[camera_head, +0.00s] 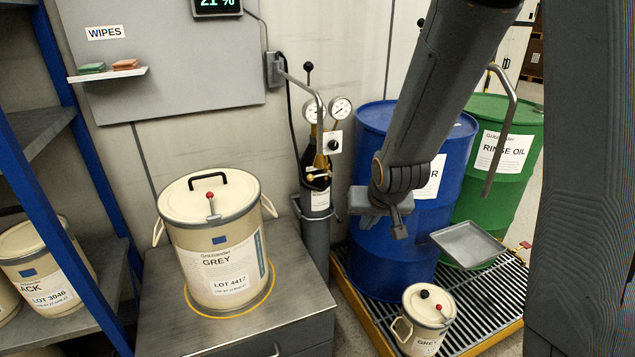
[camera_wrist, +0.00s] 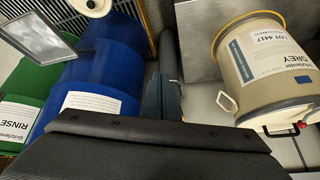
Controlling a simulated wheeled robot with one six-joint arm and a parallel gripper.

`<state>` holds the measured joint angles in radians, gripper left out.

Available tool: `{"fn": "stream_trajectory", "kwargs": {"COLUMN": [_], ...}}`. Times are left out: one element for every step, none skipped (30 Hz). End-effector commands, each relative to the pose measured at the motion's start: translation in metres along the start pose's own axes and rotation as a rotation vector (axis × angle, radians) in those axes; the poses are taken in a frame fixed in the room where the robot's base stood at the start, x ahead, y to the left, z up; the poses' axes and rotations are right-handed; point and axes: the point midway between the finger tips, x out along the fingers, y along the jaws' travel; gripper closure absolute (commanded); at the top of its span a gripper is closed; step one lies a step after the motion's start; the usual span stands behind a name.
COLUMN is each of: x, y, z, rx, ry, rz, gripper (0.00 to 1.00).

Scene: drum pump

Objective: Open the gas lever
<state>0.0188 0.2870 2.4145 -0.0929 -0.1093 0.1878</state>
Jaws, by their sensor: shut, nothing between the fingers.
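A slim dark grey gas cylinder (camera_head: 316,228) stands upright against the wall, between the steel cabinet and the blue drum. Two round gauges (camera_head: 341,108) and brass valve fittings (camera_head: 319,176) sit at its top. A small lever appears among the brass fittings, but its exact position is too small to tell. A white plate with a black knob (camera_head: 333,145) is beside them. My gripper (camera_head: 399,232) is shut and empty, in front of the blue drum, right of and lower than the valve, apart from it.
The blue drum (camera_head: 385,268) and green drum (camera_head: 515,150) stand on a yellow-edged grating, with a metal tray (camera_head: 468,244) and small cream can (camera_head: 421,326). A cream GREY pail (camera_head: 216,262) stands on the steel cabinet (camera_head: 160,318). A bent pipe (camera_head: 318,100) rises by the gauges.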

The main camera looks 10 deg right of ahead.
Motion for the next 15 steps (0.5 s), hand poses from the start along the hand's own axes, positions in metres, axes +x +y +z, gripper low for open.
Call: {"fn": "stream_trajectory", "kwargs": {"x": [0.019,0.028,0.038,0.046,0.052,0.062,0.068,0.074,0.082,0.087,0.092,0.099,0.103,0.107,0.112], "y": [-0.002,-0.003,-0.005,-0.007,-0.009,-0.011,-0.013,-0.015,-0.018,-0.020,-0.022,-0.025,-0.027,-0.029,-0.032], "z": [-0.013,-0.022,-0.034,-0.042,-0.051,-0.062,-0.070,-0.078,-0.087,-0.094,-0.101,-0.109,-0.115,-0.120,-0.127], "rx": [0.012,0.020,0.031,0.038,0.047,0.057,0.066,0.073,0.085,0.093,0.101,0.112,0.121,0.130,0.141], "ry": [0.053,0.090,0.138,0.174,0.210,0.257,0.292,0.328,0.373,0.408,0.442,0.487,0.521,0.554,0.598], "rz": [-0.013,-0.022,-0.036,-0.047,-0.059,-0.076,-0.090,-0.105,-0.126,-0.142,-0.159,-0.183,-0.202,-0.221,-0.248], "gripper": [1.00,1.00,1.00,1.00,1.00,1.00,1.00,1.00,1.00,1.00,1.00,1.00,1.00,1.00,1.00]}}
